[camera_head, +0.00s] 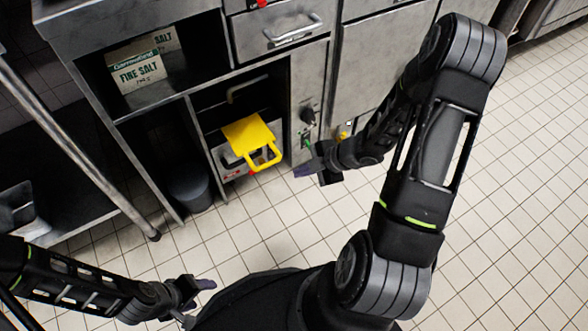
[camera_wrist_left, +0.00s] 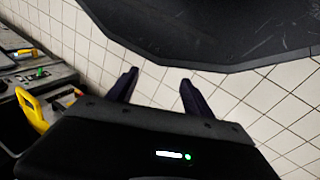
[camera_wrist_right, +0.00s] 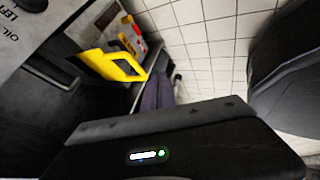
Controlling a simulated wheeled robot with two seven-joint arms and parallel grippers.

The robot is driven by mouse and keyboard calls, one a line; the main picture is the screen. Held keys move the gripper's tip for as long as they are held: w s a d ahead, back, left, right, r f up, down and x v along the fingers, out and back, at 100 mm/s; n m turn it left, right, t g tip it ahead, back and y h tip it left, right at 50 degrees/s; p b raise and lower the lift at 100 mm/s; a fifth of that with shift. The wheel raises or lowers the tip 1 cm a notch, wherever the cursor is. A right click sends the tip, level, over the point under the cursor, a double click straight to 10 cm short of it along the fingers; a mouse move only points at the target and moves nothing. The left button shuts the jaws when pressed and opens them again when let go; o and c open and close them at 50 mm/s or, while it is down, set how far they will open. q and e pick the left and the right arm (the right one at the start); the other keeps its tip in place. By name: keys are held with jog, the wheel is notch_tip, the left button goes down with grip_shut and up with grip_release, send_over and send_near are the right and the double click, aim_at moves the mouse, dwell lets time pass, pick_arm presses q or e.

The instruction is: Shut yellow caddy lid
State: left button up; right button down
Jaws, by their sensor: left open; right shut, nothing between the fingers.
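The yellow caddy lid (camera_head: 250,138) with its loop handle shows in the head view, at the low open bay of the steel counter. It tilts outward over the bay's front; the caddy under it is mostly hidden. The lid also shows in the right wrist view (camera_wrist_right: 112,66) and at the left edge of the left wrist view (camera_wrist_left: 32,110). My right gripper (camera_head: 306,171) is shut and empty, to the right of the lid and apart from it. My left gripper (camera_head: 205,288) is open and empty over the floor at lower left, well away from the lid.
Fire salt boxes (camera_head: 137,66) sit on the shelf at upper left. A dark round bin (camera_head: 190,187) stands in the bay left of the caddy. A steel panel with a knob (camera_head: 307,116) is right of the bay. The tiled floor in front is clear.

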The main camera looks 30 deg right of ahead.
pick_arm(q)
jog(key=shift+w+a+f+b, duration=0.1)
jog(key=shift+w+f+b, duration=0.1)
jog(key=shift+f+b, duration=0.6)
jog(key=shift+w+a+f+b, duration=0.1)
jog(key=shift+w+f+b, duration=0.05)
jog(key=shift+f+b, duration=0.7)
jog(key=shift+w+a+f+b, duration=0.1)
jog(key=shift+w+f+b, duration=0.1)
jog(key=shift+f+b, duration=0.6)
pick_arm(e)
jog(key=w+a+f, duration=0.3)
jog(key=w+f, duration=0.3)
jog(key=w, duration=0.2)
jog(key=shift+w+a, duration=0.2)
jog(key=shift+a, duration=0.15)
pick_arm(q)
jog(key=shift+f, duration=0.15)
pick_arm(e)
jog(key=shift+f, duration=0.1)
